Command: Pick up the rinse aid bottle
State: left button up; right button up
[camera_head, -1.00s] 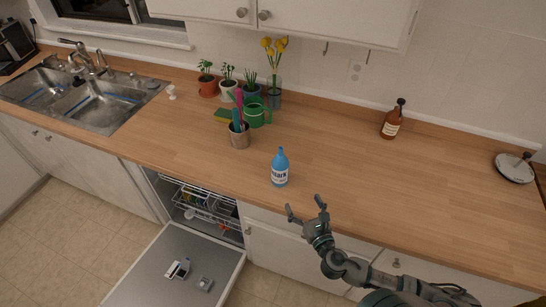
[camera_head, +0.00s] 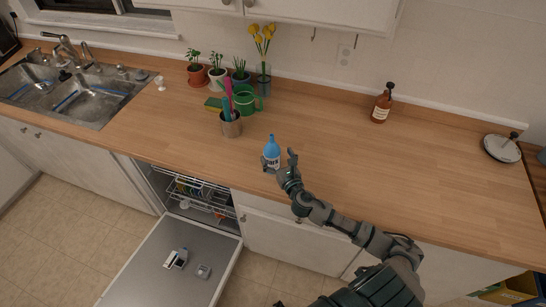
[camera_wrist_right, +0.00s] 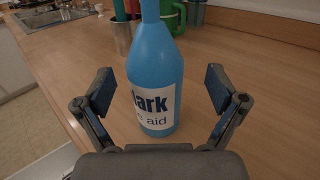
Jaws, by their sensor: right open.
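The rinse aid bottle (camera_head: 272,150) is blue with a white label and stands upright on the wooden counter near its front edge. In the right wrist view the bottle (camera_wrist_right: 155,75) stands between the two open fingers, with a gap on each side. My right gripper (camera_head: 278,163) is at the bottle, reaching in from the front right, and partly hides its lower part. The same gripper (camera_wrist_right: 160,92) shows open in the wrist view. My left gripper is not clearly visible in the head view.
A utensil holder (camera_head: 231,127) stands behind and left of the bottle, near a green watering can (camera_head: 246,100) and potted plants. A brown bottle (camera_head: 381,106) is at the back right. The dishwasher door (camera_head: 172,262) hangs open below the counter.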

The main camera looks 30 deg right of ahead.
jog(key=w, duration=0.2)
jog(key=shift+w, duration=0.4)
jog(key=shift+w+a, duration=0.1)
jog(key=shift+w, duration=0.25)
jog(key=shift+s, duration=0.1)
jog(key=shift+c, duration=0.7)
jog(key=c, duration=1.3)
jog(key=shift+r, duration=0.1)
